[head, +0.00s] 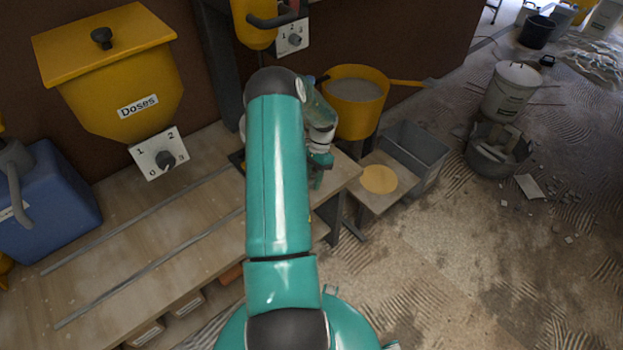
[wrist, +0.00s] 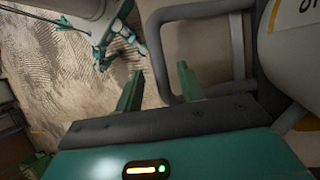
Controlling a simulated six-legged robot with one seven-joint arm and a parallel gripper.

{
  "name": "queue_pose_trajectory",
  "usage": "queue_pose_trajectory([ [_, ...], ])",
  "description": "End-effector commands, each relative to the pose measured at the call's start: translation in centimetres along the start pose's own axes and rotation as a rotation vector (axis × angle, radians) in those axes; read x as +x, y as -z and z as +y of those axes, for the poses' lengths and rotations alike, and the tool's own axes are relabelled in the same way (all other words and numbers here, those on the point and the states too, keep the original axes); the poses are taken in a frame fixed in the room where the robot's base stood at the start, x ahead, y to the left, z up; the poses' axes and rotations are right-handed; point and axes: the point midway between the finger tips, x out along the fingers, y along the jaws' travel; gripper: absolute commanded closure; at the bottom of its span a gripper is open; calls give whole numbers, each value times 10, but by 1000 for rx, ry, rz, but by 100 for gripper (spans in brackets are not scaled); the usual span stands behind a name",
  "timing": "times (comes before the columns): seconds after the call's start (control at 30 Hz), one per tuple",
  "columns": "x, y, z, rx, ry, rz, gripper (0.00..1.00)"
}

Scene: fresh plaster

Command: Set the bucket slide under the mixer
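My gripper shows in the wrist view (wrist: 158,88) with its two green fingers apart. A dark grey loop handle (wrist: 162,62) has one bar running between the fingertips; I cannot tell whether they touch it. Beside it is a white rounded body (wrist: 295,55) with dark lettering, perhaps the bucket. In the head view my arm hides most of the slide; a dark piece with a yellow edge (head: 237,160) shows beside the arm on the bench rails (head: 130,272). A yellow unit with a numbered dial (head: 292,38) hangs above; I cannot tell whether it is the mixer.
A yellow "Doses" hopper (head: 110,85) and a blue container (head: 50,205) are at the left. A yellow bowl with grey contents (head: 357,98) stands right of my arm. A grey bin (head: 415,150) and debris tub (head: 497,150) are on the floor. The rails' left part is clear.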

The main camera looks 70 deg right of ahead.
Motion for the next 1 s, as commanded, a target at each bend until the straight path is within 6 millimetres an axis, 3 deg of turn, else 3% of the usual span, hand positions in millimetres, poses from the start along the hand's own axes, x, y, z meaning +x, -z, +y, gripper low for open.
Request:
queue_pose_trajectory([
  [0.37, -7, 0, -1, -2, 0, -3, 62],
  [1.0, -128, 0, -1, -1, 1, -2, 62],
])
